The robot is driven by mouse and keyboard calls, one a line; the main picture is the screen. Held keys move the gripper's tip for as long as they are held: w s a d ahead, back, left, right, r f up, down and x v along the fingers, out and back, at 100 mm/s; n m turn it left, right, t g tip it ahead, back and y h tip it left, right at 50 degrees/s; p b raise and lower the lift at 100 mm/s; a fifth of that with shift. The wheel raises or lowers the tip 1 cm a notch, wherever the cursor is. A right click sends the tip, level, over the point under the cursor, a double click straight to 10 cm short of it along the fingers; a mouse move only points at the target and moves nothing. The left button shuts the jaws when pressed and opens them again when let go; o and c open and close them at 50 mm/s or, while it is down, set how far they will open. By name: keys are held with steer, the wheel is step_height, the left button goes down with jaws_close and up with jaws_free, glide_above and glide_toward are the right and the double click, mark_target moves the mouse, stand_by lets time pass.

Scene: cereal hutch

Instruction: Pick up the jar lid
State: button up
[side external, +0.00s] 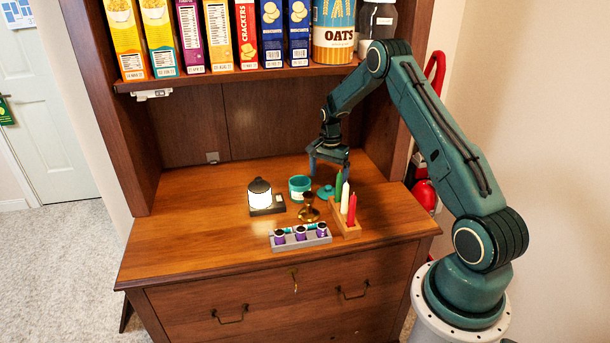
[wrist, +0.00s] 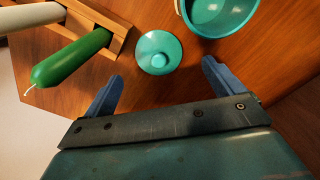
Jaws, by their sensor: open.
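The jar lid is a small round teal disc with a knob on top. It lies flat on the wooden hutch top, in the side external view (side external: 326,193) just right of the teal jar (side external: 299,188). In the wrist view the lid (wrist: 159,52) is at upper centre, with the open jar (wrist: 217,14) at the top edge to its right. My gripper (side external: 328,170) is above the hutch top near the lid. In the wrist view its two blue fingers (wrist: 162,82) are spread apart with nothing between them, and the lid appears just beyond the tips.
A wooden rack (side external: 344,223) with green, white and red candles stands close beside the lid. A shelf of cereal boxes overhangs behind. The left of the top is clear.

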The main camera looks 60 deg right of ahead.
mark_target(329, 186)
steer(key=shift+f, duration=0.15)
steer(key=shift+s+a+f, duration=0.1)
steer(key=shift+s+f, duration=0.05)
steer(key=shift+f, duration=2.3)
steer(key=shift+c, duration=0.4)
steer(key=c, duration=1)
